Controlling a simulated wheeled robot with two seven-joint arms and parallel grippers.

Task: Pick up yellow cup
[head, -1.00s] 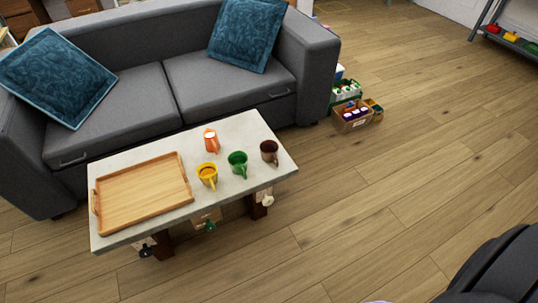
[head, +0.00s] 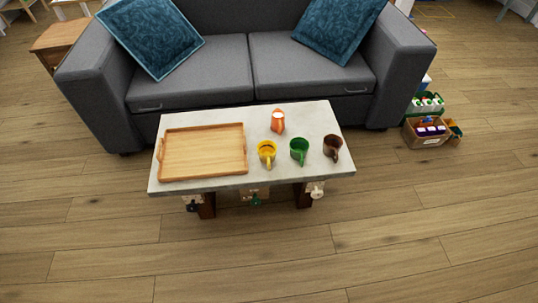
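The yellow cup (head: 267,151) stands upright on the pale-topped coffee table (head: 205,118), just right of the wooden tray. Neither of my grippers shows in the head view.
The wooden tray (head: 203,178) lies empty on the table's left half. A grey sofa (head: 200,72) with blue cushions stands close behind the table. Crates (head: 425,133) with bottles stand on the floor at right. The wooden floor (head: 270,260) in front is clear.

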